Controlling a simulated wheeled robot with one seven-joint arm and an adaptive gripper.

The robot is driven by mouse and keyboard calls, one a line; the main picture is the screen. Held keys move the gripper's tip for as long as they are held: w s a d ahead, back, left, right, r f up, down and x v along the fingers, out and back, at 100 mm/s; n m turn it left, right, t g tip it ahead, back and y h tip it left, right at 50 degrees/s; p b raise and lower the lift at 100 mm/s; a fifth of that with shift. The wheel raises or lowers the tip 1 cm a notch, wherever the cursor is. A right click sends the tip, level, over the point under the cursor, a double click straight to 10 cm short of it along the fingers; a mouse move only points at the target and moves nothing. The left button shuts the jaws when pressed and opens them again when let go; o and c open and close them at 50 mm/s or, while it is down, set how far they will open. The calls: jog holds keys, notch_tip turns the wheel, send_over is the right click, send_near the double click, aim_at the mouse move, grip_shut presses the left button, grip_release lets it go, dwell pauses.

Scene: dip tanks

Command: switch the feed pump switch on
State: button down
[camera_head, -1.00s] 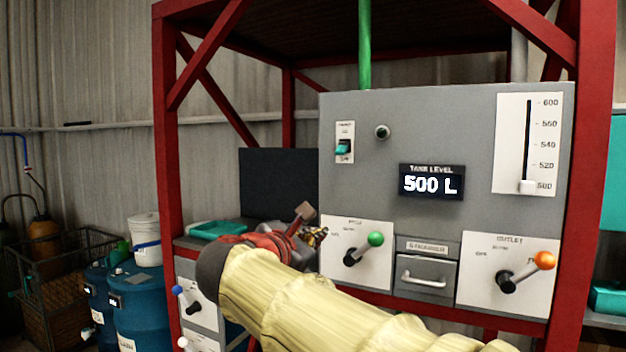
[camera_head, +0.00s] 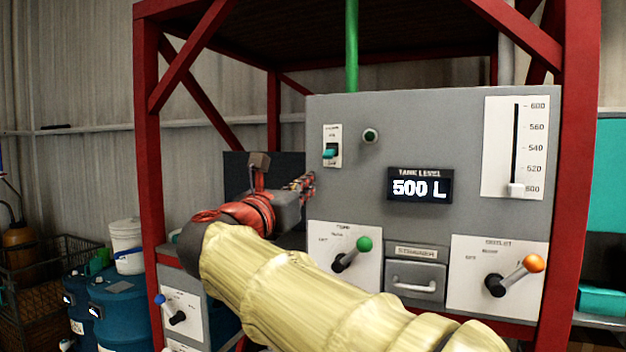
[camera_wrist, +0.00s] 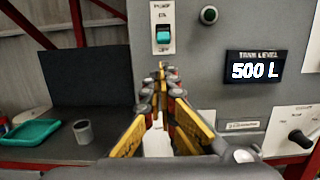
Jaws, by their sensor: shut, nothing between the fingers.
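The feed pump switch is a teal rocker (camera_head: 330,153) on a white plate at the upper left of the grey panel (camera_head: 420,130). In the wrist view the rocker (camera_wrist: 163,35) sits on its plate just above and beyond my fingertips. Its rocker sits in the lower part of the plate opening in the head view. A round dark indicator (camera_head: 370,136) is right of it and looks unlit. My gripper (camera_head: 309,180) is shut and empty, below and left of the switch, apart from it. It also shows in the wrist view (camera_wrist: 161,70), pointing at the panel.
The display (camera_head: 420,186) reads 500 L. A green-knobbed lever (camera_head: 363,244), an orange-knobbed lever (camera_head: 533,263) and the strainer drawer (camera_head: 415,283) are lower on the panel. Red frame posts (camera_head: 150,150) stand at the sides. A grey cup (camera_wrist: 83,131) and teal tray (camera_wrist: 30,132) lie left.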

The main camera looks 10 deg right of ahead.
aim_at(329, 154)
jog(key=p+x, duration=0.1)
jog(key=x, duration=0.8)
jog(key=shift+r+p, duration=0.3)
jog(key=shift+p, duration=0.6)
jog(key=shift+s, duration=0.1)
jog(key=shift+s+a+r+g+y+p, duration=0.25)
jog(key=shift+g+y+p, duration=0.5)
jog(key=shift+p, duration=1.8)
